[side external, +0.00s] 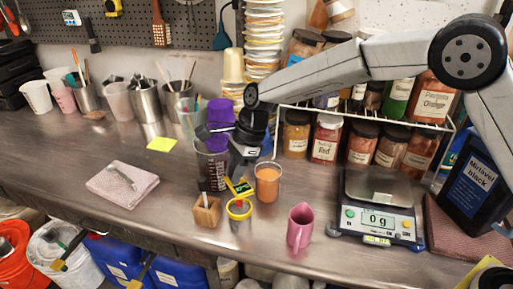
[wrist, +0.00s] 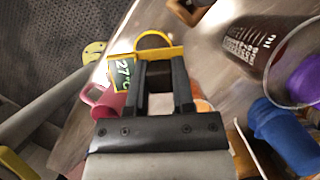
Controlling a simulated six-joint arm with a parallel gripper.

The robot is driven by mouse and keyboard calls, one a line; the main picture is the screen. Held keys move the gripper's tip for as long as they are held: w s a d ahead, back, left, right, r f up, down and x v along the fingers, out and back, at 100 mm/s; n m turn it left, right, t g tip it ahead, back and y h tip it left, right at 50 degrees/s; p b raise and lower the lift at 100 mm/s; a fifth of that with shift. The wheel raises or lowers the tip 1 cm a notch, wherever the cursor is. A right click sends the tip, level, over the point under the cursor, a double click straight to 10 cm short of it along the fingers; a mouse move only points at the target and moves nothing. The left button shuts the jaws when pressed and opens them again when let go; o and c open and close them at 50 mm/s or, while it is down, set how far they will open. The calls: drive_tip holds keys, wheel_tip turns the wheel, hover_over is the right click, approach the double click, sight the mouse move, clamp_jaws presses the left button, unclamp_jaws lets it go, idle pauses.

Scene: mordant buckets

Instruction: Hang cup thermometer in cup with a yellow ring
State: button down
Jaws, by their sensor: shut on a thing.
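The cup with a yellow ring (side external: 240,212) stands upright on the steel bench, a small grey cup with a yellow band at its rim. Its yellow ring (wrist: 152,40) shows beyond my fingers in the wrist view. The cup thermometer (side external: 242,187) is yellow with a dark display; the wrist view shows its display (wrist: 122,73) reading about 27 °C. My gripper (side external: 236,180) is shut on the thermometer's yellow body, close above the cup's rim. The fingers (wrist: 165,62) hide part of it. I cannot tell whether its probe is inside the cup.
A wooden block with a tool (side external: 206,212) stands close left of the cup. An orange-filled beaker (side external: 267,185) is close right, and a pink jug (side external: 300,228) is further right. A dark beaker (side external: 211,168) stands behind. The scale (side external: 377,218) reads 0 g.

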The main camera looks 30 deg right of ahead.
drive_tip(key=shift+f, duration=3.35)
drive_tip(key=shift+c, duration=2)
unclamp_jaws()
drive_tip(key=v, duration=0.7)
drive_tip(key=shift+r, duration=0.4)
drive_tip(key=shift+d, duration=0.25)
